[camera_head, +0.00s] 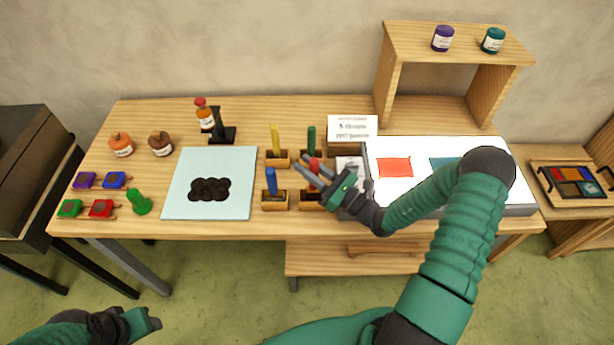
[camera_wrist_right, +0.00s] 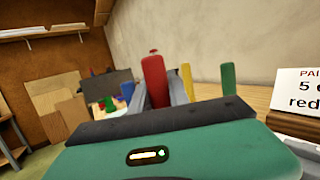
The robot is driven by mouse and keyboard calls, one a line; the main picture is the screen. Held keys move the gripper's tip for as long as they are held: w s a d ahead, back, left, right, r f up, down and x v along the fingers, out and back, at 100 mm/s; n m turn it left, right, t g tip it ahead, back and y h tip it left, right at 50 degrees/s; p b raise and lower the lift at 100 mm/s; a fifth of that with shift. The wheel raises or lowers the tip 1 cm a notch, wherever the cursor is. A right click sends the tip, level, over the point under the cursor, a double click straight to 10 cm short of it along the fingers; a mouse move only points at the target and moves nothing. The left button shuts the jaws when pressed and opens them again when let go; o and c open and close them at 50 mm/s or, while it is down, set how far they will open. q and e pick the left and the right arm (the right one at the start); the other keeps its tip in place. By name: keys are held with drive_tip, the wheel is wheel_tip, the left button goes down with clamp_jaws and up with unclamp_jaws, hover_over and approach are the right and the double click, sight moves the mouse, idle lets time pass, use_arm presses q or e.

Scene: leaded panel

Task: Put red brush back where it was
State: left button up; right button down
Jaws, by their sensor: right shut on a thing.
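The red brush (camera_head: 314,164) is upright between the fingers of my right gripper (camera_head: 308,172), which is shut on it. In the right wrist view the red handle (camera_wrist_right: 154,82) stands between the two grey fingers. The brush is over or in the front right wooden holder (camera_head: 309,201); my fingers hide its lower end, so I cannot tell whether it rests inside. My left gripper (camera_head: 146,322) is low at the left, in front of the table and away from the brushes; its jaw opening is unclear.
Close by stand a blue brush (camera_head: 271,181), a yellow brush (camera_head: 275,139) and a green brush (camera_head: 311,139) in holders. A printed sign (camera_head: 352,127) is behind, and a white panel (camera_head: 400,146) lies right. A pale blue mat (camera_head: 236,162) lies left.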

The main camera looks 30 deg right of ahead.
drive_tip(key=f, duration=0.3)
drive_tip(key=shift+w, duration=0.3)
drive_tip(key=shift+s+a, duration=0.3)
drive_tip(key=shift+a, duration=0.15)
drive_tip(key=c, duration=1.6)
unclamp_jaws()
drive_tip(key=shift+w, duration=0.1)
drive_tip(key=o, duration=0.3)
drive_tip(key=shift+d, duration=0.25)
use_arm(q)
drive_tip(key=shift+w+f, duration=0.2)
use_arm(e)
drive_tip(key=shift+o, duration=0.2)
drive_tip(key=shift+d, duration=0.1)
